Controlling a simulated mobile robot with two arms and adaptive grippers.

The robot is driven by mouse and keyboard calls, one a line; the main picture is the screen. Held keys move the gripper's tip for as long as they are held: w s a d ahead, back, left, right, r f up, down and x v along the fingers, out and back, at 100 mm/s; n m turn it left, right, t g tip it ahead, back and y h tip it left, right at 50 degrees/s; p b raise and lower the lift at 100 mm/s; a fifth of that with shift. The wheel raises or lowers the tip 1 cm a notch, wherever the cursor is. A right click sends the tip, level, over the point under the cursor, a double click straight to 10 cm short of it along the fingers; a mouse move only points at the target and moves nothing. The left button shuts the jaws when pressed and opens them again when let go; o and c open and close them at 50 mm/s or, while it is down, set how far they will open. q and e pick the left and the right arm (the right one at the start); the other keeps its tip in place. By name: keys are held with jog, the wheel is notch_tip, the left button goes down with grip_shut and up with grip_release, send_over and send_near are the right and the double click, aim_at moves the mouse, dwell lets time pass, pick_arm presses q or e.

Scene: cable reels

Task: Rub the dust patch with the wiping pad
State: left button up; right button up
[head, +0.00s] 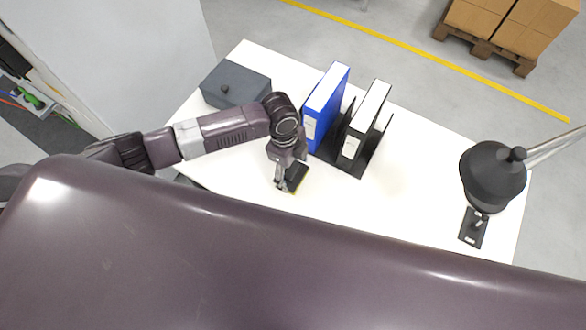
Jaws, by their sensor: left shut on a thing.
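My left gripper (281,183) reaches in from the left, pointing down over the white table. It is shut on the wiping pad (295,178), a small dark block with a yellow lower edge. The pad is at or just above the table top; I cannot tell whether it touches. My right gripper is not in view.
The table's middle right is clear. Cartons (522,50) stand on a pallet beyond.

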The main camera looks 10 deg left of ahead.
pick_arm(q)
jog(key=r+p, duration=0.2)
jog(key=r, duration=0.1)
jog(key=shift+d, duration=0.2)
jog(key=shift+a+r+p, duration=0.15)
jog(key=shift+r+p, duration=0.15)
dwell(0.4)
